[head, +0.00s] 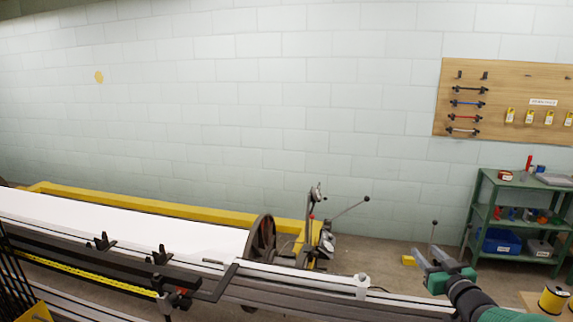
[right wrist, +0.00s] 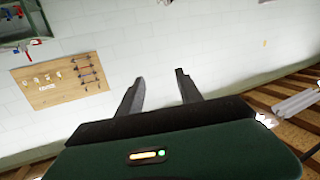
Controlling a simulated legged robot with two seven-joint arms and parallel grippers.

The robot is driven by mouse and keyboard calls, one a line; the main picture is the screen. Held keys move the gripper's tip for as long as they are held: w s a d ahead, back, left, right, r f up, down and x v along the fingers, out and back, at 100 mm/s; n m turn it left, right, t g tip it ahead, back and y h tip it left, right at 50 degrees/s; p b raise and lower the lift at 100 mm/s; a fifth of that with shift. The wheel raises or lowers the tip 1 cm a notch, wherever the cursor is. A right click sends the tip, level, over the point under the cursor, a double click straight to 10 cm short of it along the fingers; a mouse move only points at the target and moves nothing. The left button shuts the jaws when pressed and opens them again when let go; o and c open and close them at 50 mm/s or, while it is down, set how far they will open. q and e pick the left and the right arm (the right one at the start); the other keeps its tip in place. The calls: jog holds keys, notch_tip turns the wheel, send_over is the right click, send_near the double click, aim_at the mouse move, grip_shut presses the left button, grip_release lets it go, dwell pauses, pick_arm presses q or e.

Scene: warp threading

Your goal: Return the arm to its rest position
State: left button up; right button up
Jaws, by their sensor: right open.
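My right gripper (head: 432,264) is at the lower right of the head view, with its green arm coming in from the bottom edge. Its two dark fingers stand apart with nothing between them. The right wrist view shows the same open fingers (right wrist: 160,92) pointing towards the white block wall (right wrist: 190,45). The right gripper is beyond the right end of the machine's long rail (head: 320,278) and appears to touch nothing. My left gripper is not in view.
The warping machine with its white sheet (head: 120,225) and yellow beam (head: 150,205) fills the lower left. A lever (head: 350,207) stands near its end. A green shelf (head: 515,210) is at the right, below a wooden tool board (head: 500,75). A yellow spool (head: 553,299) stands lower right.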

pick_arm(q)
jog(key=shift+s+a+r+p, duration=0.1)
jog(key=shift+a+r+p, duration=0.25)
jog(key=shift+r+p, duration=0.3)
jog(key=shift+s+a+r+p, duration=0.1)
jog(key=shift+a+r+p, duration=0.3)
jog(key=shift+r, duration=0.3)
pick_arm(e)
jog(key=s+a+f+g, duration=0.4)
jog(key=s+a+f, duration=0.1)
jog(key=s, duration=0.7)
jog(key=s+a+f+m+g, duration=0.1)
jog(key=s+a+f+g, duration=0.4)
jog(key=s+a, duration=0.3)
jog(key=s+a+f+g+h, duration=0.1)
jog(key=s+a+f+g, duration=0.4)
jog(key=s, duration=1.2)
jog(key=shift+a+f, duration=1)
jog(key=shift+f, duration=0.15)
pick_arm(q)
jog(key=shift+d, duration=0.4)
pick_arm(e)
jog(key=shift+d+f, duration=0.1)
jog(key=shift+d, duration=0.2)
